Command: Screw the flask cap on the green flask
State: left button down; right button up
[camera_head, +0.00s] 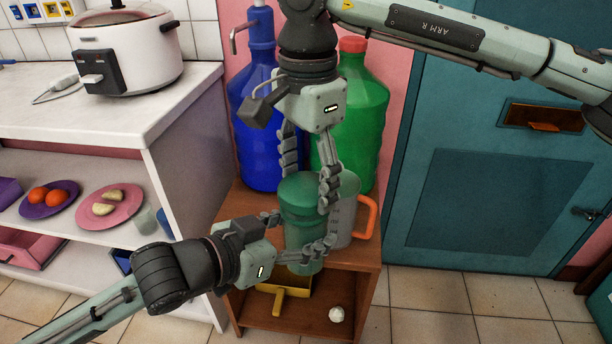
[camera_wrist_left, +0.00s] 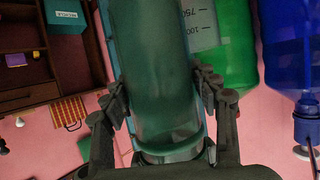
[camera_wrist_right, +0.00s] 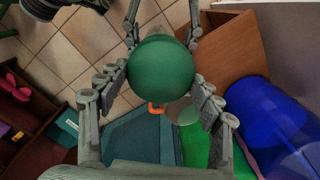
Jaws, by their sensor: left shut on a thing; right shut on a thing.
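The green flask (camera_head: 303,236) is translucent and stands upright above the front of a small wooden cabinet. My left gripper (camera_head: 300,244) is shut on its lower body from the left. The flask fills the middle of the left wrist view (camera_wrist_left: 160,75), between the left fingers. The green flask cap (camera_head: 302,188) sits at the flask's top, in line with it. My right gripper (camera_head: 308,180) reaches down from above and is shut on the cap. In the right wrist view the cap's round top (camera_wrist_right: 162,75) hides the flask beneath. I cannot tell how tightly the cap sits.
A measuring jug with an orange handle (camera_head: 366,216) stands close behind the flask. A blue bottle (camera_head: 258,120) and a big green bottle (camera_head: 362,110) stand behind. The cabinet's (camera_head: 228,237) lower space holds a yellow object (camera_head: 282,292) and a small white object (camera_head: 337,314).

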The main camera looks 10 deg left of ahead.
jog(key=m, duration=0.7)
jog(key=shift+s+m, duration=0.15)
jog(key=shift+m, duration=0.25)
jog(key=m, duration=0.7)
jog(key=shift+s, duration=0.1)
jog(key=m, duration=1.2)
jog(key=shift+a, duration=0.15)
jog(key=o, duration=0.8)
jog(key=shift+o, duration=0.2)
jog(key=shift+s+r, duration=0.1)
jog(key=shift+r, duration=2.1)
